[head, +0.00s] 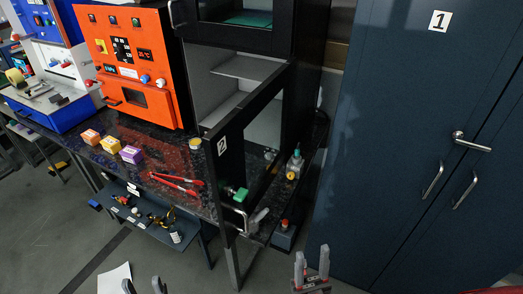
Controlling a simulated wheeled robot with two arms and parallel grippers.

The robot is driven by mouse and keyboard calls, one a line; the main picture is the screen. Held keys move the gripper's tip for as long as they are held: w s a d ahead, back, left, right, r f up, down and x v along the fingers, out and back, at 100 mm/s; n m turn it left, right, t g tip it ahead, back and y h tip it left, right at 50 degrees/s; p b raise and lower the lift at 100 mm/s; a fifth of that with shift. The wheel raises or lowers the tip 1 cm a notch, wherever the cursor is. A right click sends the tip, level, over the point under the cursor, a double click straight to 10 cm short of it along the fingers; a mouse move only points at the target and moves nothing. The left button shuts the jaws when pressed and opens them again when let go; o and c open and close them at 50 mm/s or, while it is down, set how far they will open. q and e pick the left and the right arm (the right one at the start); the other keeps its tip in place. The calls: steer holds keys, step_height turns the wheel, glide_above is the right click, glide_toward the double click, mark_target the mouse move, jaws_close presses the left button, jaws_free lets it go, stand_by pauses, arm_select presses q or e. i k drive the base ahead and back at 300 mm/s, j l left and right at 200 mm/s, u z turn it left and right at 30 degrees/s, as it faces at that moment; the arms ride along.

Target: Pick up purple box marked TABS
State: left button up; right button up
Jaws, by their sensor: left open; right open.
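The small purple box (132,155) sits on the dark speckled bench top (75,132), near its front edge. It is the rightmost of three small boxes in a row; its lettering is too small to read. My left gripper (143,286) is at the bottom edge, mostly cut off, with only its two fingertips showing. They are apart with nothing between them, well below the purple box in the picture. My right gripper (311,265) is at the bottom, right of centre, with its fingers up, open and empty, far from the box.
An orange box (90,137) and a yellow-orange box (110,145) stand left of the purple one. Red tongs (177,184) lie to its right. An orange machine (125,60) stands behind. An open framed door (235,150) marked 2 juts out; a lower shelf (150,226) holds small items.

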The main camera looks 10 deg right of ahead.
mark_target(133, 155)
steer(key=i+j, duration=0.15)
steer(key=j, duration=0.3)
steer(key=i+j, duration=0.1)
steer(key=j, duration=0.3)
steer(key=i+j, duration=0.15)
steer(key=j, duration=0.3)
steer(key=i+j, duration=0.15)
steer(key=j, duration=0.3)
steer(key=i+j, duration=0.15)
steer(key=i, duration=0.25)
steer(key=i+j, duration=0.1)
steer(key=i, duration=0.25)
steer(key=i+j, duration=0.15)
steer(key=i, duration=0.25)
steer(key=z, duration=0.05)
